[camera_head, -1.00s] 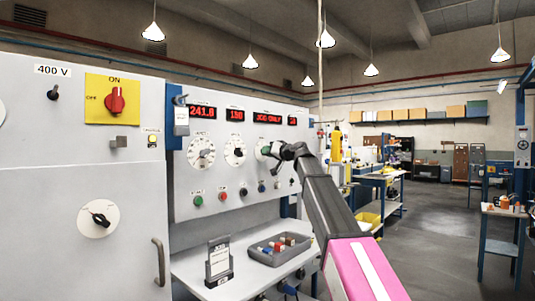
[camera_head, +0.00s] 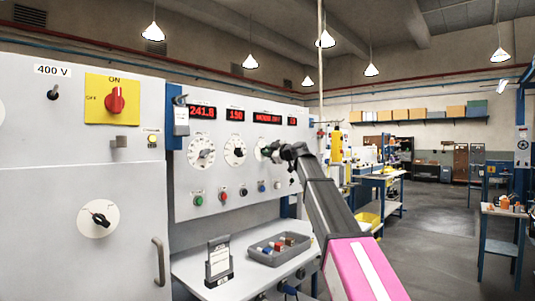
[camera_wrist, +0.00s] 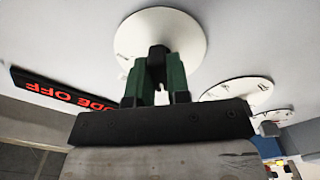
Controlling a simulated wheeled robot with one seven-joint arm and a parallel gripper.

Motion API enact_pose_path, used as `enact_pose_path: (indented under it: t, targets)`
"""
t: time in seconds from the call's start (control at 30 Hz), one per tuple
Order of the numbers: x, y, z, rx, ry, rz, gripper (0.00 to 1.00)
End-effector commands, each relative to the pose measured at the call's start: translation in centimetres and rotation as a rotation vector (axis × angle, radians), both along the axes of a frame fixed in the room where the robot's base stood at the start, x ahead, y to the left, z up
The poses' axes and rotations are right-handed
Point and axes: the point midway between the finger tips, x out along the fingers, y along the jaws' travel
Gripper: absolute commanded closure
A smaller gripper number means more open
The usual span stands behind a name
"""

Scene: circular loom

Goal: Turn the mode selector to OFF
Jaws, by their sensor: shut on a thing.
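The mode selector has a round white dial plate (camera_wrist: 185,35) with a small dark knob (camera_wrist: 158,50) at its middle, on the grey panel. My gripper (camera_wrist: 160,68) has its two green fingers shut around the knob, seen in the wrist view. In the head view my gripper (camera_head: 268,151) reaches the panel from the right and covers most of the dial (camera_head: 259,150). The red display (camera_wrist: 62,92) reads upside down in the wrist view, ending in "ODE OFF". The knob's exact pointer direction is hidden by the fingers.
Two other dials (camera_head: 201,153) (camera_head: 235,151) sit left of the selector, with buttons (camera_head: 197,200) below. A grey tray (camera_head: 279,250) and a sign stand (camera_head: 218,262) are on the bench. A cabinet (camera_head: 60,230) with a red switch (camera_head: 115,100) stands at left.

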Motion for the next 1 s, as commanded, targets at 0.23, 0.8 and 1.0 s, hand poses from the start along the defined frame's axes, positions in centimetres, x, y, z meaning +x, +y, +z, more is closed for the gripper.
enact_pose_path:
  t: [0.23, 0.8, 1.0]
  targets:
    - [-0.1, 0.0, 0.0, -0.021, -0.027, 0.000, 0.57]
    - [-2.0, -2.3, -0.1, -0.020, -0.025, -0.001, 0.57]
    - [-3.5, -4.4, -0.1, -0.020, -0.025, -0.001, 0.57]
